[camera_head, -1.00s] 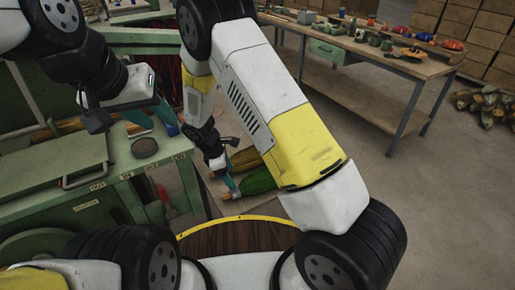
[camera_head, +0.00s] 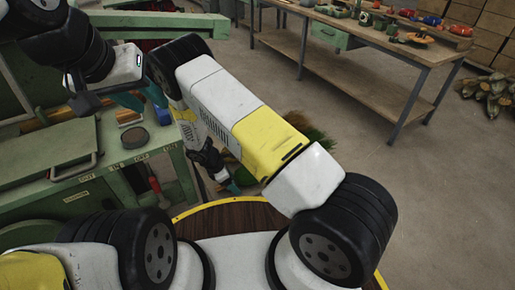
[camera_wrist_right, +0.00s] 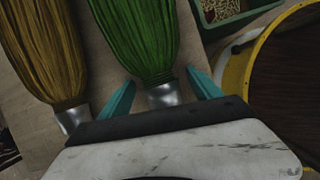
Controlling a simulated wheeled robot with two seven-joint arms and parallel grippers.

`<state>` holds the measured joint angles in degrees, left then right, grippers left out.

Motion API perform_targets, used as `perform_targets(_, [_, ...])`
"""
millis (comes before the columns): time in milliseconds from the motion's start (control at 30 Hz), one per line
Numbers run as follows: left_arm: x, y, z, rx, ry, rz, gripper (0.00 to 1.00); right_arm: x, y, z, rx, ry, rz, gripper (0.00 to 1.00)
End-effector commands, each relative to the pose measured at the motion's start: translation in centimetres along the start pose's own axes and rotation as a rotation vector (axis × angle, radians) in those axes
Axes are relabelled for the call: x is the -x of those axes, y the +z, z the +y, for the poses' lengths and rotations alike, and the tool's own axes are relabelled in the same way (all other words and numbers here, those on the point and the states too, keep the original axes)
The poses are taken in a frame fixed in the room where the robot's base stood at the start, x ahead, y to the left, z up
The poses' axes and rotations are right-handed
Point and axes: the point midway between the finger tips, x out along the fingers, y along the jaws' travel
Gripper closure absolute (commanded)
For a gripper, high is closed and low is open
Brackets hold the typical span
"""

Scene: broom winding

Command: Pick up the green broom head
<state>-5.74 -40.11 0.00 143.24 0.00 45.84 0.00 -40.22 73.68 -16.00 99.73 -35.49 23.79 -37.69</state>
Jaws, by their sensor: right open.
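The green broom head (camera_wrist_right: 140,35) lies in the upper middle of the right wrist view, its bristles pointing away and its metal collar towards me. My right gripper (camera_wrist_right: 160,92) is open, with one teal finger on each side of the collar; I cannot tell whether they touch it. In the head view the green bristles (camera_head: 319,142) show past my right arm, which hides most of the broom head. The right gripper (camera_head: 232,187) is partly hidden there too. My left gripper (camera_head: 143,97) is open and empty above the green bench at the left.
A yellow-brown broom head (camera_wrist_right: 45,50) lies close to the left of the green one. A green crate (camera_wrist_right: 238,14) of pale bits stands at the upper right. The green bench (camera_head: 130,165) is at the left; a wooden worktable (camera_head: 370,60) with tools stands behind.

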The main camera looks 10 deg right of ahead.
Motion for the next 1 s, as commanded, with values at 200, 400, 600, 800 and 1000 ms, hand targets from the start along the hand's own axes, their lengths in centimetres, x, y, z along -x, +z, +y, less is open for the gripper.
perform_targets(200, [0.00, 0.00, 0.00, 0.000, 0.000, 0.000, 0.64, -0.02, 0.01, 0.03, -0.001, 0.001, 0.001, 0.31])
perform_targets(400, [0.00, 0.00, 0.00, 0.000, 0.000, 0.000, 0.64, -0.01, 0.01, 0.02, -0.001, 0.000, 0.000, 0.70])
perform_targets(600, [0.00, 0.00, 0.00, 0.000, 0.000, 0.000, 0.64, 0.01, 0.02, 0.03, -0.001, 0.000, 0.001, 1.00])
perform_targets(800, [0.00, 0.00, 0.00, 0.000, 0.000, 0.000, 0.64, 0.04, 0.06, 0.05, -0.001, 0.001, 0.000, 1.00])
perform_targets(1000, [0.00, 0.00, 0.00, 0.000, 0.000, 0.000, 0.64, 0.55, 0.21, 0.17, -0.003, 0.001, 0.000, 1.00])
